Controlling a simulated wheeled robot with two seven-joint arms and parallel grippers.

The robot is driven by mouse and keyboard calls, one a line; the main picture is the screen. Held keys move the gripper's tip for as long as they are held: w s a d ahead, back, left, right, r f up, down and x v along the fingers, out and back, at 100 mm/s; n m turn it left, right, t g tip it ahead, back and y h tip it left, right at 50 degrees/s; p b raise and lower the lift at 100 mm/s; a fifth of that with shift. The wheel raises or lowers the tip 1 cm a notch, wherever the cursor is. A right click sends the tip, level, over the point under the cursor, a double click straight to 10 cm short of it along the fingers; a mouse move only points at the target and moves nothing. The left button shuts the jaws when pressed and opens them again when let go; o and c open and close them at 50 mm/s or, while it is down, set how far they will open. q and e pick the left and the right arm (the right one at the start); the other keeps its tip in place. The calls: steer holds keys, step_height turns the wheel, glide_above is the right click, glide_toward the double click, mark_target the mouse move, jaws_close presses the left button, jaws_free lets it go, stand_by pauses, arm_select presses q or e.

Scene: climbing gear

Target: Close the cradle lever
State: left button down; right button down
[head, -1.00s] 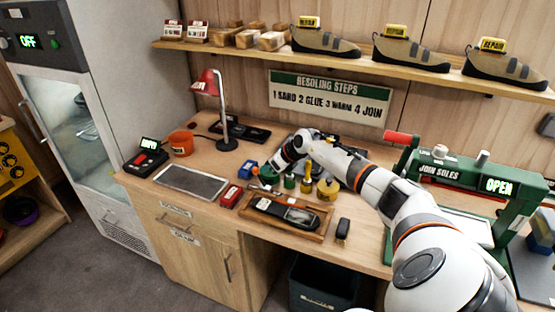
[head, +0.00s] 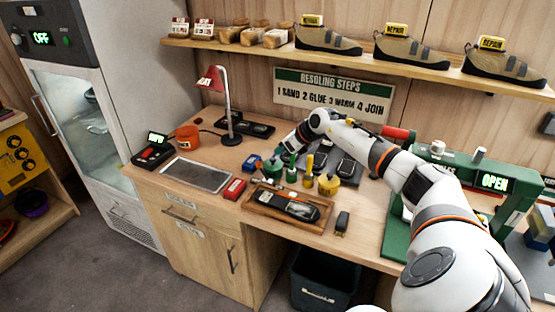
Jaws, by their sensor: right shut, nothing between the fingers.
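A wooden cradle tray (head: 252,206) lies near the front edge of the workbench with a dark sole-shaped piece (head: 290,207) in it. I cannot clearly make out a lever on it. My right arm reaches in from the lower right over the bench. My right gripper (head: 272,172) is shut and empty, pointing down just behind the tray's back left edge, close to a blue item (head: 252,163) and a green bottle (head: 291,173). Its fingertips are small and partly hidden, so I cannot tell whether they touch anything. My left gripper is out of view.
A green press (head: 493,205) with an OPEN display and a red handle (head: 397,133) stands at the right, partly behind my arm. A yellow pot (head: 328,185), a red box (head: 235,189) and a dark small item (head: 342,222) surround the tray. A grey mat (head: 197,175) lies left.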

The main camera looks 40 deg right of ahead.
step_height(320, 180, up, 7)
steer(key=b, duration=0.2)
steer(key=shift+s+f, duration=0.15)
steer(key=shift+s, duration=0.1)
steer(key=shift+s+a, duration=0.1)
